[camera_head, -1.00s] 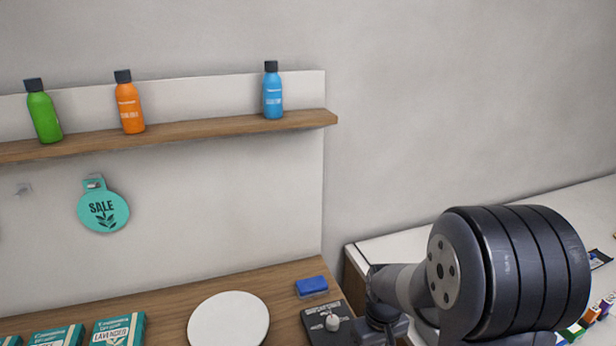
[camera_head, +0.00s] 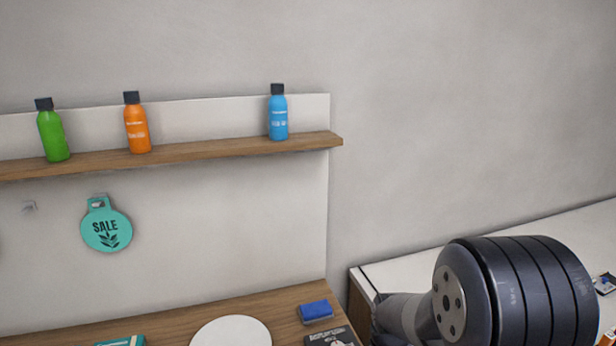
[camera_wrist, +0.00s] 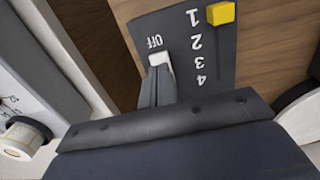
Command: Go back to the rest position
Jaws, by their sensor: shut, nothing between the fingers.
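In the wrist view my gripper (camera_wrist: 158,86) shows as narrow dark fingers, shut and empty, over a dark dial panel (camera_wrist: 205,62). The panel is marked OFF and 1 to 4. A pale piece (camera_wrist: 160,60) shows at the fingertips beside OFF; I cannot tell whether it belongs to the panel. A yellow block (camera_wrist: 221,13) is by the 1. In the head view only the top of the panel (camera_head: 328,337) shows at the bottom edge. My arm fills the lower right there, and the gripper is out of that view.
A blue sponge-like block (camera_head: 316,311) and a white round plate (camera_head: 232,333) are on the wooden counter (camera_head: 270,304). A shelf (camera_head: 210,153) above holds green (camera_head: 52,135), orange (camera_head: 137,128) and blue (camera_head: 278,117) bottles. A white counter (camera_head: 400,272) stands at the right.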

